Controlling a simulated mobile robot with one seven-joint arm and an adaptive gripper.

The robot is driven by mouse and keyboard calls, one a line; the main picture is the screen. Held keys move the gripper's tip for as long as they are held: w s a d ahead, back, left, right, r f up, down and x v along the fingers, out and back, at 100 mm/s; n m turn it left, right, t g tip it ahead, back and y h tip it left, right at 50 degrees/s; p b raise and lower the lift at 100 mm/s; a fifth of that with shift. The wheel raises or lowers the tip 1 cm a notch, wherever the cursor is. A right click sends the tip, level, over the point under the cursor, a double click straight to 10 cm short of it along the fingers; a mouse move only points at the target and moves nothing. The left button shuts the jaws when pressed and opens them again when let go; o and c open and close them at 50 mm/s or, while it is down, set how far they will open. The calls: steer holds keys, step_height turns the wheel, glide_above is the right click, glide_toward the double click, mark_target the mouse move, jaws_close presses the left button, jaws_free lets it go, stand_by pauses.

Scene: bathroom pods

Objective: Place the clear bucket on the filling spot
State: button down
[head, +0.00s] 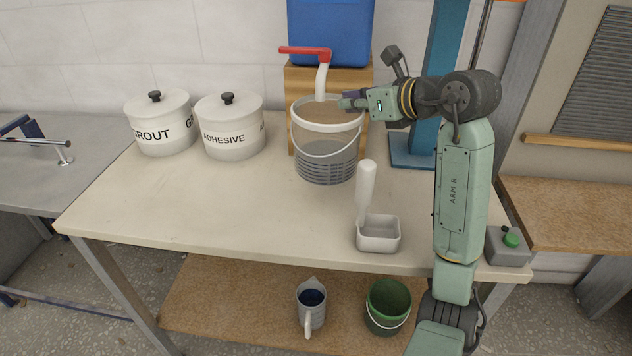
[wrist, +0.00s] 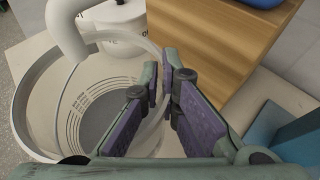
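The clear bucket (head: 325,158) stands upright on the worktop, in front of the wooden block and below the red-handled tap (head: 321,78). Its ribbed lower wall and white rim show, with the wire handle hanging at the front. My gripper (head: 345,103) is at the right side of its rim. In the wrist view, my gripper's fingers (wrist: 162,85) are close together with the rim of the bucket (wrist: 28,100) between them, so they look shut on it. The tap's white spout (wrist: 66,30) reaches over the bucket's opening. No filling-spot marking is visible; the bucket may cover it.
White GROUT (head: 160,125) and ADHESIVE (head: 230,130) pots stand left of the bucket. The worktop's left front is clear.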

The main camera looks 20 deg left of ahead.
steer(key=f+p, duration=0.1)
steer(key=f, duration=0.1)
steer(key=a+f+p, duration=0.1)
steer(key=f, duration=0.2)
steer(key=f+p, duration=0.1)
steer(key=f, duration=0.1)
steer(key=shift+a+f, duration=0.25)
steer(key=shift+f, duration=0.15)
stand_by(0.3)
steer(key=c, duration=2.3)
jaws_free()
steer(key=shift+f, duration=0.15)
steer(key=o, duration=0.5)
